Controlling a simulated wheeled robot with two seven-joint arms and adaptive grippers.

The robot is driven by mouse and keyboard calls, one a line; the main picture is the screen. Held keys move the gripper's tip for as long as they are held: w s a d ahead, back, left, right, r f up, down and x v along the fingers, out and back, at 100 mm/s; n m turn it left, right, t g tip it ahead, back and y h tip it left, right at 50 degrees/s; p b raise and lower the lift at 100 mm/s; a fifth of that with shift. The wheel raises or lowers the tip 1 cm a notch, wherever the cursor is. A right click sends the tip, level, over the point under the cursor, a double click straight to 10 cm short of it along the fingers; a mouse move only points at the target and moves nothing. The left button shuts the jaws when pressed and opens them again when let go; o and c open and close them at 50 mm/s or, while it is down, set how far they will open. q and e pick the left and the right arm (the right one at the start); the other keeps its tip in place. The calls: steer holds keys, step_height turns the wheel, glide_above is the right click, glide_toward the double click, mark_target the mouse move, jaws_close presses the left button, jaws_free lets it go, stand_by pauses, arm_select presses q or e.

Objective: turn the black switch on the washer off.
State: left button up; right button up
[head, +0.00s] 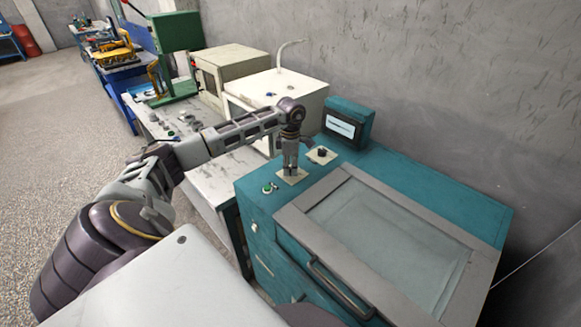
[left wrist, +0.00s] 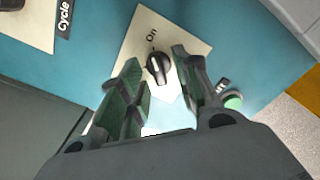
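The teal washer (head: 400,165) stands in the right half of the head view. Its black switch (left wrist: 158,67) sits on a cream plate (left wrist: 190,40) in the left wrist view. The word "On" is printed above it, and the light mark on the switch appears to point that way. In the head view my left gripper (head: 291,166) is above this plate and hides the switch. In the left wrist view my left gripper (left wrist: 155,62) is open, with a finger on either side of the switch. I cannot tell whether they touch it. My right gripper is not in view.
A second plate with a dark knob (head: 321,152), labelled "Cycle", is beside the switch. A green button (head: 268,188) is on the other side. A teal display box (head: 347,122) stands behind. The washer's grey-framed lid (head: 382,230) is down.

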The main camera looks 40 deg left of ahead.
arm_select(q)
jaws_close()
